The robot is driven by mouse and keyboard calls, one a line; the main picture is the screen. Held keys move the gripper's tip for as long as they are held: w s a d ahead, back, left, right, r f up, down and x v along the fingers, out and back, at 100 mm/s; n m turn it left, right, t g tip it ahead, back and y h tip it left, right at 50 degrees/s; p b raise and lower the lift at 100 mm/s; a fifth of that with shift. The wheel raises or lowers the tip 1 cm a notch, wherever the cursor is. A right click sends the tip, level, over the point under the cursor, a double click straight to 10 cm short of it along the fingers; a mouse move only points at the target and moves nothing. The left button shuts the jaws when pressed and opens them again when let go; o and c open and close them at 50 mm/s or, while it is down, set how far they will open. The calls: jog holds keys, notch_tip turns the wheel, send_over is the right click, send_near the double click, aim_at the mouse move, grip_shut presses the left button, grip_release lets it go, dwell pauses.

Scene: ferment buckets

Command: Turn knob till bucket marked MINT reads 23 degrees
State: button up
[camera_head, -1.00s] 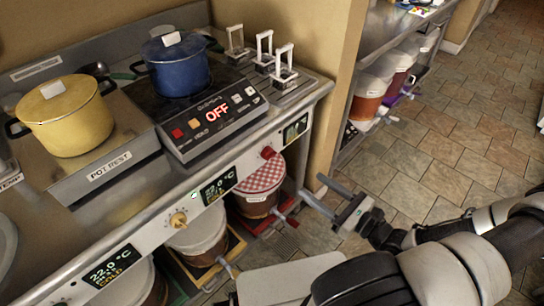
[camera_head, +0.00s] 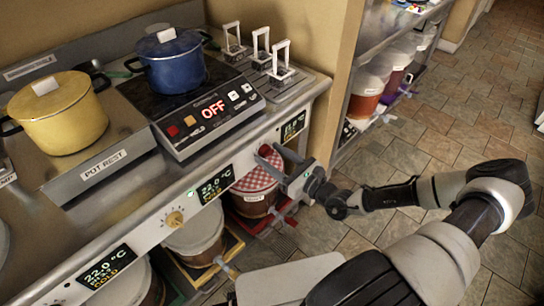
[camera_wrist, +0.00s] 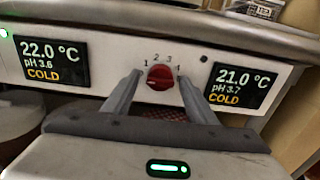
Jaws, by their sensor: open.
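A red knob (camera_wrist: 160,77) with a scale from 1 to 4 is on the stove's front panel. My gripper (camera_wrist: 154,82) is open, with one finger on each side of the knob; I cannot tell whether they touch it. The left display (camera_wrist: 54,61) reads 22.0 °C, pH 3.6, COLD. The right display (camera_wrist: 239,87) reads 21.0 °C, pH 3.7, COLD. In the head view, a bucket with a red checkered lid (camera_head: 254,181) stands below the knob, its label too small to read. My gripper (camera_head: 276,170) partly covers the panel there.
A yellow knob (camera_head: 174,218) and another display (camera_head: 107,268) reading 22.0 °C are further left. A pale-lidded bucket (camera_head: 196,234) stands below. A blue pot (camera_head: 174,63), a yellow pot (camera_head: 62,116) and a control unit reading OFF (camera_head: 209,118) are on top. The tiled floor at right is clear.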

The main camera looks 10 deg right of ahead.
jog(key=c, duration=1.1)
jog(key=shift+o, duration=0.2)
jog(key=shift+r+p, duration=0.1)
jog(key=shift+p, duration=0.2)
jog(key=m+p, duration=0.2)
jog(key=m, duration=0.1)
jog(key=shift+a+r, duration=0.1)
jog(key=m+p, duration=0.2)
jog(key=m, duration=0.1)
jog(key=shift+m, duration=0.3)
jog(key=shift+f+m+p, duration=0.2)
jog(key=shift+m+p, duration=0.8)
jog(key=shift+m, duration=2.7)
